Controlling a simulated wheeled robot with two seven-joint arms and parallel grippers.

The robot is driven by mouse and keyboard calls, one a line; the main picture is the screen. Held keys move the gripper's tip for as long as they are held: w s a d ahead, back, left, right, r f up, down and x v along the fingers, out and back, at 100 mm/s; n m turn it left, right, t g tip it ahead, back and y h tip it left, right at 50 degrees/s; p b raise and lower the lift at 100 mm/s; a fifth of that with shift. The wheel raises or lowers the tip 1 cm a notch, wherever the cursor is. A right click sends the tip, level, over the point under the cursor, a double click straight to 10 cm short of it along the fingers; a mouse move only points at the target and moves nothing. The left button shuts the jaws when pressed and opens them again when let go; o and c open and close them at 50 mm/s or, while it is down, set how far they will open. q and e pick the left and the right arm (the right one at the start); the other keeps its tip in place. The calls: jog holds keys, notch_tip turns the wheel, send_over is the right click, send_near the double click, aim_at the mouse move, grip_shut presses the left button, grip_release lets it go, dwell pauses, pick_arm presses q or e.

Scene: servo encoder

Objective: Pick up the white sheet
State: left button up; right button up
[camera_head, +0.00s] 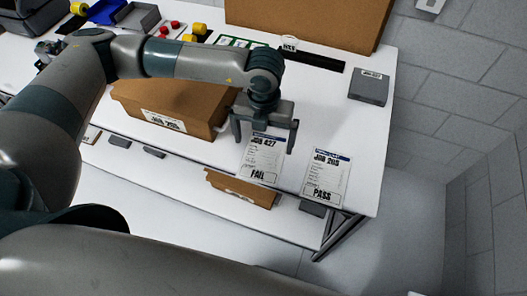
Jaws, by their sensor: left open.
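Two white sheets lie on the white table near its front edge. One sheet (261,160) reads JOB 427 and FAIL. The other sheet (326,178), to its right, reads PASS. My left gripper (264,143) is open above the top part of the FAIL sheet, with one finger on each side of it. No sheet is held between the fingers. I cannot tell how far the fingertips are above the table. My right gripper is not in view.
A brown cardboard box (180,103) with a label stands left of the gripper. A grey box (369,87) sits at the table's right side. A large brown board (310,22) stands at the back.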

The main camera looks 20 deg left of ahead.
aim_at(263, 157)
pick_arm(q)
jog(key=shift+f, duration=0.6)
jog(key=shift+w+f+p, duration=0.15)
jog(key=shift+f+p, duration=0.75)
jog(key=shift+p, duration=0.35)
notch_tip(263, 157, down, 2)
jog(key=shift+p, duration=0.6)
jog(key=shift+w+a+f, duration=0.1)
jog(key=shift+f, duration=0.6)
jog(key=c, duration=0.7)
